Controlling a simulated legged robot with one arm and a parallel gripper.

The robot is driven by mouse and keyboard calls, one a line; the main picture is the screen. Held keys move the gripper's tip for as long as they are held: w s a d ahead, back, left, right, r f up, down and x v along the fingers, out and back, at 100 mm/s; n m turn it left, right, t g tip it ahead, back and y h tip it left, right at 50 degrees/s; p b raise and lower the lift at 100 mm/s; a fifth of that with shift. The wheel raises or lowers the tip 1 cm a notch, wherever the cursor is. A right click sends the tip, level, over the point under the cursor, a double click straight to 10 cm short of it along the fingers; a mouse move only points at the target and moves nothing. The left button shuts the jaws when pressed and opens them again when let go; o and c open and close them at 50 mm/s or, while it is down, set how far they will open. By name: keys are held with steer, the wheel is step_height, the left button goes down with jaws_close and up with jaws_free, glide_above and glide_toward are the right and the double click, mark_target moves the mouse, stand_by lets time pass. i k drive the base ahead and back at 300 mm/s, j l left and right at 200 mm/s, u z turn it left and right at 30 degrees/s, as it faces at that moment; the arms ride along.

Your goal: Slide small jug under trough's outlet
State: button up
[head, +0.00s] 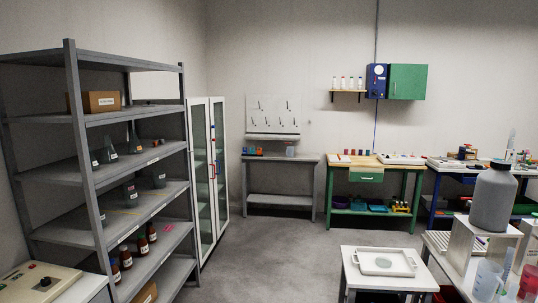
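A white pegboard (273,114) with several dark pegs hangs on the back wall. Along its lower edge runs a pale ledge that looks like a trough (272,137); I cannot make out its outlet. On the grey table (308,159) below stands a small pale translucent vessel (290,151), near the trough's right part. It may be the small jug, but it is too small to be sure, and I cannot tell whether it is under the outlet. My gripper is not in view.
Small blue and orange items (253,151) sit at that table's left. A glass-door cabinet (208,168) and grey shelving (85,150) stand left. A green-legged bench (373,162) stands right. A white table (390,283) and a large grey bottle (493,198) are nearer. The central floor is clear.

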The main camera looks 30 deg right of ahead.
mark_target(290, 150)
steer(key=i+z, duration=0.3)
steer(key=i, duration=0.55)
steer(key=i+j+z, duration=0.1)
steer(key=i+z, duration=0.2)
steer(key=i, duration=0.55)
steer(key=i+z, duration=0.2)
steer(key=i, duration=0.4)
steer(key=i+z, duration=0.2)
steer(key=i, duration=0.45)
steer(key=i+j+z, duration=0.2)
steer(key=i, duration=0.4)
steer(key=i+z, duration=0.25)
steer(key=i, duration=1.55)
steer(key=i+l+z, duration=0.15)
steer(key=i, duration=0.6)
steer(key=i+l+z, duration=0.1)
steer(key=i, duration=0.65)
steer(key=i+l+u, duration=0.9)
steer(key=l, duration=0.2)
steer(key=l+u, duration=0.2)
steer(key=i+l+u, duration=0.25)
steer(key=l, duration=0.25)
steer(key=l+u, duration=0.2)
steer(key=l, duration=0.15)
